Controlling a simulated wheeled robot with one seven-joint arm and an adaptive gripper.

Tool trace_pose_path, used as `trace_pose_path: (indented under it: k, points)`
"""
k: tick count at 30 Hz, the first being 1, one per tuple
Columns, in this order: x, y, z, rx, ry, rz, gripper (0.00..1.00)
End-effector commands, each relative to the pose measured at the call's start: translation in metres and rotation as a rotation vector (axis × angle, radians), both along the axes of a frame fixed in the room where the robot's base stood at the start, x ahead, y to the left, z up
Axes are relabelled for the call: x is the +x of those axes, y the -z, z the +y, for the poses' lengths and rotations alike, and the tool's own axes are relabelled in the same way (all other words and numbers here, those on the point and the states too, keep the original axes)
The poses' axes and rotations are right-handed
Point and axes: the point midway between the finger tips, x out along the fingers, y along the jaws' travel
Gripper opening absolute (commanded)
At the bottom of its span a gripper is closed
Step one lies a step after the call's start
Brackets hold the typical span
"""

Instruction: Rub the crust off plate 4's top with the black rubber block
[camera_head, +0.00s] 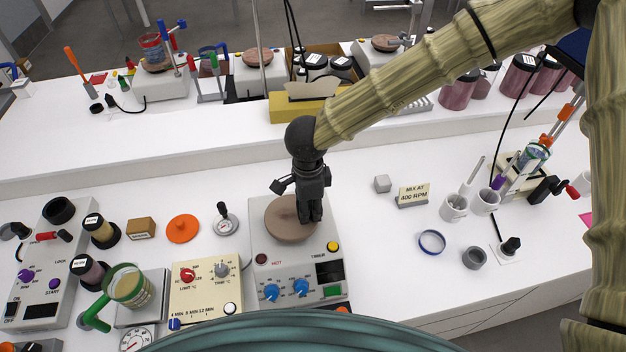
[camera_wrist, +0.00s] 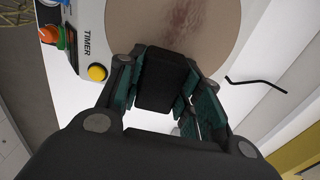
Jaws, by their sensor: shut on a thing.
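The hot plate (camera_head: 262,258) stands in the front middle of the bench, a pale box with a round brown top (camera_head: 283,226); I cannot read a number on it. In the wrist view, a dark reddish crust smear (camera_wrist: 187,22) shows on the tan round top. My gripper (camera_head: 310,217) points down over the right part of that top. It is shut on the black rubber block (camera_wrist: 163,82), seen between its green-padded fingers in the wrist view. The block is at or just above the plate's surface; I cannot tell whether it touches.
A cream control box (camera_head: 206,287) stands left of the hot plate, with a dial gauge (camera_head: 226,224) and an orange disc (camera_head: 182,228) behind.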

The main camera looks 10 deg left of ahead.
Motion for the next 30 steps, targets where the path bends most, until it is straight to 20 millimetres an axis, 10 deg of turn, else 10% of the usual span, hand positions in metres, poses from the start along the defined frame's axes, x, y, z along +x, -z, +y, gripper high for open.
trace_pose_path:
  k: [30]
  points:
    - [0.002,-0.084,-0.017,-0.001,0.019,0.0,0.09]
